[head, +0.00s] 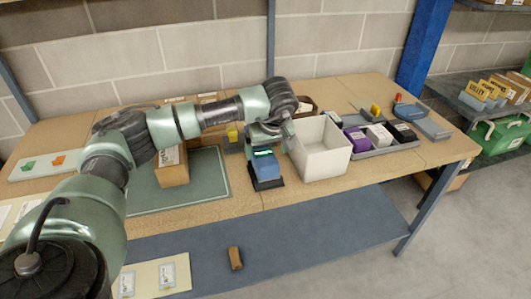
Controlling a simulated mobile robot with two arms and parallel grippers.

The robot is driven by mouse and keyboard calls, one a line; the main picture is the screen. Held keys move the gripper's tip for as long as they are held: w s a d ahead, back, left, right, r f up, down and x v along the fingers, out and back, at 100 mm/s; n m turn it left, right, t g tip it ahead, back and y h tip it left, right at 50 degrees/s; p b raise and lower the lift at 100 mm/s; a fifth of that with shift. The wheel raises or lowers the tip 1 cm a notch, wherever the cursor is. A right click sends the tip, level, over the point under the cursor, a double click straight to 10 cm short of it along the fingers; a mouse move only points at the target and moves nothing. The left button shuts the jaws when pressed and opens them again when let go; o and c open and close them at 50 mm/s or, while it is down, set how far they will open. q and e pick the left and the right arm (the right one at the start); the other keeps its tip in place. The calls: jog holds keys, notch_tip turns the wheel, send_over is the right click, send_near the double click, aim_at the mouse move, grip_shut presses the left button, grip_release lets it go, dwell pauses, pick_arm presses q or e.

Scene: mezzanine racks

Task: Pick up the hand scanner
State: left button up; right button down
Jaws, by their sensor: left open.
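A blue device with a small lit green screen, which looks like the hand scanner (265,166), sits in a black stand (268,184) near the front edge of the wooden bench (225,209). My left arm reaches in from the left and bends down over it. My left gripper (268,142) is open, at the top end of the scanner. It partly hides that end, and I cannot tell whether the fingers touch it. My right gripper is not in view.
A white open bin (322,165) stands close right of the scanner. A cardboard box (172,172) stands left on a green mat (207,181). A grey tray (384,150) with several small boxes is farther right. A grey lower shelf (330,240) runs below.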

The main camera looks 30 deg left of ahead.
aim_at(264, 161)
pick_arm(q)
jog(key=shift+a, duration=0.1)
jog(key=shift+p+x, duration=0.55)
jog(key=shift+x, duration=0.65)
jog(key=p+x, duration=0.1)
jog(key=x, duration=0.3)
jog(key=shift+f+p, duration=0.3)
jog(key=shift+p, duration=0.1)
jog(key=shift+w+f, duration=0.1)
jog(key=shift+f, duration=0.1)
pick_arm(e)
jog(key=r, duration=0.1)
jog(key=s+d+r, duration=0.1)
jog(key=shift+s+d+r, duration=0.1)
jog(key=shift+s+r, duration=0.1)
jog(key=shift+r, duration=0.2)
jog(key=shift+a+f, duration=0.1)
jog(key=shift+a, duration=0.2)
pick_arm(q)
jog(key=shift+f+b, duration=0.2)
jog(key=shift+b, duration=0.15)
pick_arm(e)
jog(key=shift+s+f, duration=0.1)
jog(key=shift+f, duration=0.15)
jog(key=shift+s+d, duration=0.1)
